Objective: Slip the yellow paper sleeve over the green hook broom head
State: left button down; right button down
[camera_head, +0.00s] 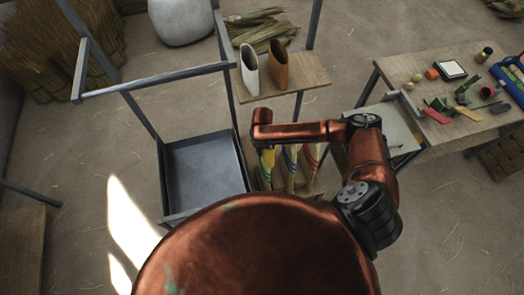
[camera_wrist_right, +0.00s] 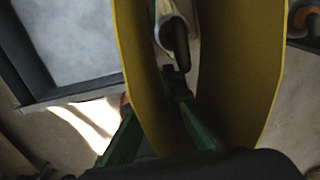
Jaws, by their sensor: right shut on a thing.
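The yellow paper sleeve (camera_wrist_right: 240,70) is large in the right wrist view, its open mouth toward the camera. My right gripper (camera_wrist_right: 155,122) is shut on the sleeve, its dark green fingers showing at its lower end. Through the opening I see a pale, green-edged end with a dark hook-like piece (camera_wrist_right: 181,48), which looks like a broom head; how far it sits inside the sleeve I cannot tell. In the head view, my right forearm hides the gripper. Just below the arm's end, a yellow and green shape (camera_head: 267,160) shows in a row. My left gripper is not in view.
Blue-banded (camera_head: 290,155) and red-banded (camera_head: 312,155) brooms stand close right of it. A grey metal tray (camera_head: 203,172) with a rail frame is at left. A shelf holds a white sleeve (camera_head: 249,72) and a brown sleeve (camera_head: 279,68). A wooden table (camera_head: 440,65) with small tools stands at right.

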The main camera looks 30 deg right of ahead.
notch_tip(320, 180, down, 7)
jog(key=b, duration=0.4)
dwell(0.9)
notch_tip(320, 180, up, 19)
jog(key=p, duration=1.7)
jog(key=shift+p, duration=0.4)
dwell(0.6)
dwell(0.4)
